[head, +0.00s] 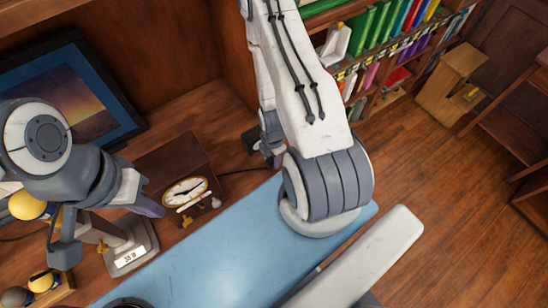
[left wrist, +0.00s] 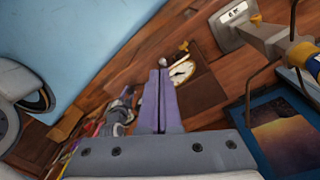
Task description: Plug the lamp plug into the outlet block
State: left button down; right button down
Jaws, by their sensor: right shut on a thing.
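My right gripper (head: 270,152) hangs beside its own white arm and is mostly hidden by it. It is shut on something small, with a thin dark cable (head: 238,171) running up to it. This fits the lamp plug, but the plug itself is hidden. A dark block (head: 251,139) beside this gripper may be the outlet block; I cannot tell. The lamp (head: 118,238) stands at the left on a pale base marked 35 W; its base also shows in the left wrist view (left wrist: 228,32). My left gripper (head: 150,207) has its purple fingers together and empty, near the clock; they also show in the left wrist view (left wrist: 160,72).
A wooden clock (head: 172,165) with a white dial stands between my grippers. A framed picture (head: 75,95) leans at the back left. A blue mat (head: 225,250) covers the front and is mostly clear. Bookshelves (head: 385,50) and open floor lie to the right.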

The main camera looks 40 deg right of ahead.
jog(key=shift+w+d, duration=0.15)
jog(key=shift+w, duration=2.65)
jog(key=shift+w+d+r, duration=0.15)
jog(key=shift+w+d, duration=0.05)
jog(key=shift+w, duration=0.05)
jog(key=shift+b, duration=0.3)
